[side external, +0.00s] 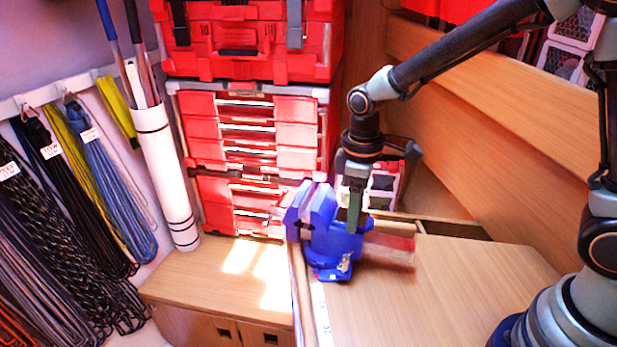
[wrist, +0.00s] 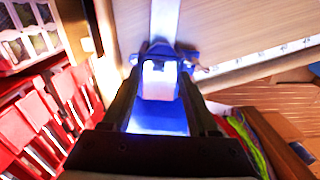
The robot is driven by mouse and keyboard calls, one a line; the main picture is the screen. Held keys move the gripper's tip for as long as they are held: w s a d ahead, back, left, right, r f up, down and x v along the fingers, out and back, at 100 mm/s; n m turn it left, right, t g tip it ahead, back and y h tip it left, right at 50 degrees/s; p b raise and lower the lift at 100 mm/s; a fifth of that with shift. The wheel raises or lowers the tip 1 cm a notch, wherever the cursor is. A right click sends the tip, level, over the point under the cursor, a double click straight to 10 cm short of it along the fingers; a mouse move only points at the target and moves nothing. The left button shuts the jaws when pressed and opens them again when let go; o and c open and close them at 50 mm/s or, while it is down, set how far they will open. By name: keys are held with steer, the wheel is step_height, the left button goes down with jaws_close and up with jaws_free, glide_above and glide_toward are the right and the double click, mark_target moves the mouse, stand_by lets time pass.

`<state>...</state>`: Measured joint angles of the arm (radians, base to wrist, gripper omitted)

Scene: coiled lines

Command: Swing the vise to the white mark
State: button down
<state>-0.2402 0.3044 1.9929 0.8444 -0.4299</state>
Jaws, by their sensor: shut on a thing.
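The blue vise (side external: 322,243) stands at the left edge of the wooden bench top, its jaws toward the left. My gripper (side external: 354,226) reaches down onto the vise from above, at its right part. In the wrist view, the vise (wrist: 160,118) lies between the two fingers of my gripper (wrist: 162,72), and the fingers are shut on it. Which part they grip is hard to tell. A pale strip (wrist: 165,18) runs away from the vise in the wrist view. I cannot tell whether it is the white mark.
A strip with small marks (side external: 322,318) runs along the bench edge. Red tool cases (side external: 250,130) are stacked behind the vise. A white tube (side external: 165,180) and coiled lines (side external: 110,195) hang or stand at left. The bench top (side external: 450,290) is clear at right.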

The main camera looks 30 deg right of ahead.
steer(key=n, duration=0.1)
steer(key=w+d+n, duration=0.1)
steer(key=n, duration=0.3)
steer(key=shift+w+d, duration=0.2)
steer(key=shift+w, duration=0.2)
steer(key=shift+c, duration=0.8)
jaws_free()
steer(key=shift+r, duration=0.1)
step_height(320, 180, up, 12)
